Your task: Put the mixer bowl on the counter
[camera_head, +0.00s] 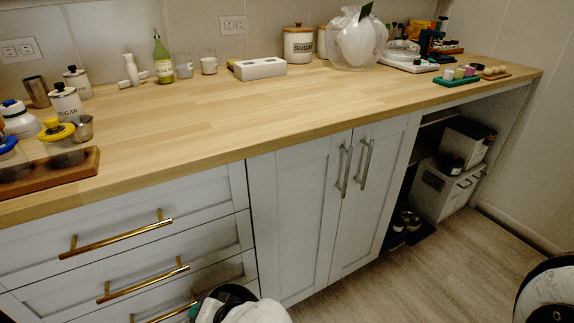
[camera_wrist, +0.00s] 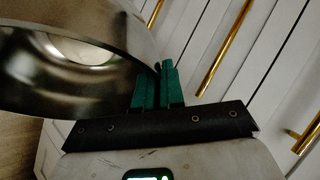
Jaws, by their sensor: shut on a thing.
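The mixer bowl (camera_wrist: 75,60) is a shiny metal bowl, large at the left of the wrist view. My gripper (camera_wrist: 158,88) has green fingers shut on the bowl's rim at its right side. The bowl hangs tilted in the wrist view, with its mouth partly toward the camera. The counter (camera_head: 215,115) is a long light-wood top in the head view, with a wide bare middle. The bowl cannot be made out in the head view.
White drawers with gold handles (camera_head: 115,240) and a double-door cabinet (camera_head: 320,200) are under the counter. Jars and a wooden tray (camera_head: 60,175) crowd the left end. A green bottle (camera_head: 162,60), white block (camera_head: 260,68) and canisters (camera_head: 298,43) line the back.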

